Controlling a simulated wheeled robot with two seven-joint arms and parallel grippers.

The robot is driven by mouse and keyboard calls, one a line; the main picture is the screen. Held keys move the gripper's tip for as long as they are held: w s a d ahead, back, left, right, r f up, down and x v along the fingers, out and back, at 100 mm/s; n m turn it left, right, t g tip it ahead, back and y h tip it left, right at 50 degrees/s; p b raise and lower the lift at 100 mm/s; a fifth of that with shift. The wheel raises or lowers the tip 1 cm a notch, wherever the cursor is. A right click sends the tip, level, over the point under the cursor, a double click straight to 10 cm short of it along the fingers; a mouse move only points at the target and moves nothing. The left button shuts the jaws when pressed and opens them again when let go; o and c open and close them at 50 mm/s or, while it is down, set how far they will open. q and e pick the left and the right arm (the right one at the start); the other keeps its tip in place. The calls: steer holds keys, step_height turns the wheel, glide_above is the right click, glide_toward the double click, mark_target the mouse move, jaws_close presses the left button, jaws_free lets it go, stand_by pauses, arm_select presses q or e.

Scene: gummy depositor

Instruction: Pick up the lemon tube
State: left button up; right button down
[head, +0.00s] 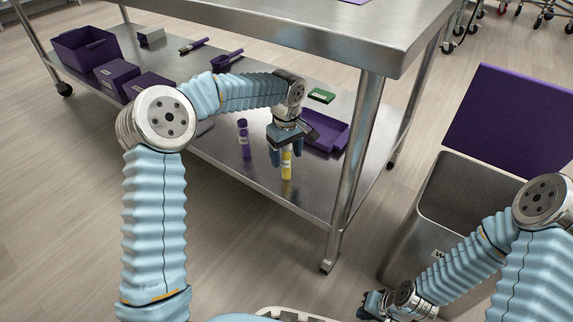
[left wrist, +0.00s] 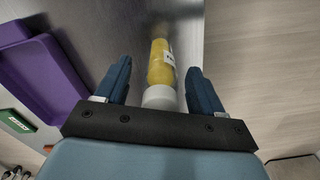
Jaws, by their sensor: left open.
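The lemon tube (head: 286,165) is yellow with a white label and stands on the lower shelf of the steel table. It also shows in the left wrist view (left wrist: 160,66), with a whitish cap (left wrist: 160,97) at its near end. My left gripper (head: 286,156) is open just above and around the tube. In the left wrist view the tube is between the two blue fingers (left wrist: 160,88), with a gap on each side. My right gripper (head: 372,305) is low at the bottom of the head view, away from the tube; its fingers are too unclear to read.
A purple tube (head: 244,138) stands left of the lemon tube. A purple tray (head: 326,132) and a green box (head: 321,95) lie behind. Purple bins (head: 87,50) and scoops (head: 227,60) are further left. A table leg (head: 352,165) and steel bin (head: 440,205) stand right.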

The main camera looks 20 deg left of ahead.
arm_select(q)
steer(key=c, duration=1.1)
steer(key=shift+c, duration=0.3)
